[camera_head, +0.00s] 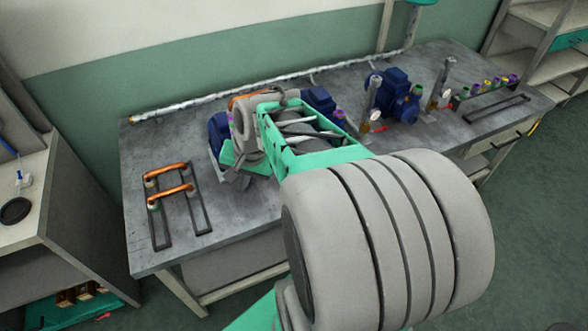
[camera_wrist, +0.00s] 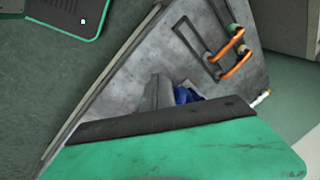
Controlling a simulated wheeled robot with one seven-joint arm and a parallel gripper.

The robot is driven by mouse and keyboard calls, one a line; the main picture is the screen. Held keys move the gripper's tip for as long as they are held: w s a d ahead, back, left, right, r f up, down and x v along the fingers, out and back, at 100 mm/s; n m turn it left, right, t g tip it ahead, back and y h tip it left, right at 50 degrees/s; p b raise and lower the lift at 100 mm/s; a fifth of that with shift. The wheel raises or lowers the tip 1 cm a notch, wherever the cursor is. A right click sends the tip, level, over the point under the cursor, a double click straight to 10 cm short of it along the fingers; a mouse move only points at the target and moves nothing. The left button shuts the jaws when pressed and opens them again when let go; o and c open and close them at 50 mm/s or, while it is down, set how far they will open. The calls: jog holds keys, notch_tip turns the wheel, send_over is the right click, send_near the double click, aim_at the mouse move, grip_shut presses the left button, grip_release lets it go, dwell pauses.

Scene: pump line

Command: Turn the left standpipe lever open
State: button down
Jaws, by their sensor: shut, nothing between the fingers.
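Two upright grey standpipes show right of my arm in the head view. The nearer, left one (camera_head: 371,98) stands beside a blue pump (camera_head: 397,96), with a small amber piece (camera_head: 377,126) low on it. The other standpipe (camera_head: 441,82) is further right. I cannot make out a lever or its angle, and my arm hides the table's middle. My gripper (camera_head: 238,180) is low over the left-middle of the table, well left of both standpipes. Its grey fingers (camera_wrist: 158,92) are shut and empty in the wrist view, close to a blue part (camera_wrist: 187,95).
A rack (camera_head: 208,208) with orange handled pipes (camera_head: 169,172) lies on the table's left end. Another blue pump (camera_head: 218,130) is partly behind my gripper. A long silvery pipe (camera_head: 215,100) runs along the back edge. A rack of small coloured parts (camera_head: 487,90) stands at the right end.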

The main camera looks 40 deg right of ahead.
jog(key=s+d+f+m+t, duration=0.2)
jog(key=d+f+m, duration=0.2)
jog(key=d+m, duration=0.4)
jog(key=s+d+f+m+t+y, duration=0.1)
jog(key=s+d+f+m+t, duration=0.15)
jog(key=d+m, duration=0.6)
jog(key=s+d+f+m+t, duration=0.15)
jog(key=d+f+m, duration=0.25)
jog(key=d+m, duration=0.4)
jog(key=shift+n, duration=0.45)
jog(key=x, duration=0.9)
jog(key=shift+w+d+f, duration=0.2)
jog(key=shift+f, duration=0.2)
jog(key=shift+w+a+f, duration=0.1)
jog(key=shift+w+f, duration=0.1)
jog(key=shift+w, duration=0.4)
jog(key=shift+w+a+f, duration=0.1)
jog(key=shift+w+f, duration=0.1)
jog(key=shift+w, duration=0.4)
jog(key=shift+w+a+f, duration=0.15)
jog(key=shift+w+f, duration=0.05)
jog(key=shift+w, duration=0.4)
